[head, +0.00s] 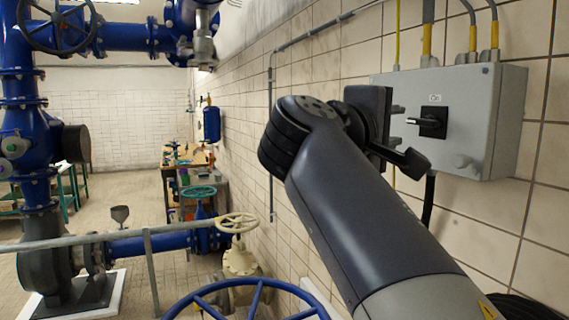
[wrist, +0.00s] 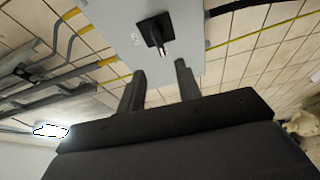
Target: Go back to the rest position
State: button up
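My gripper (wrist: 160,67) is open and empty in the wrist view, with its two dark fingers apart. A grey switch box (head: 480,118) is on the tiled wall at the right of the head view, with a black rotary switch (head: 433,122) on its front. The switch also shows in the wrist view (wrist: 156,32), beyond the fingertips and between their lines, with a visible gap. In the head view my arm reaches up toward the box, and the gripper's fingers are partly hidden by the wrist.
Conduits run into the top of the box. A blue handwheel (head: 255,300) is low in front, with a cream handwheel (head: 238,223) behind it. A grey rail (head: 100,238) crosses the left. Blue pipes (head: 20,90) and a workbench (head: 190,160) stand further back.

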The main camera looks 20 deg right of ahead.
aim_at(418, 122)
jog(key=shift+d, duration=0.1)
jog(key=shift+p+x, duration=1.95)
jog(key=shift+x, duration=3.4)
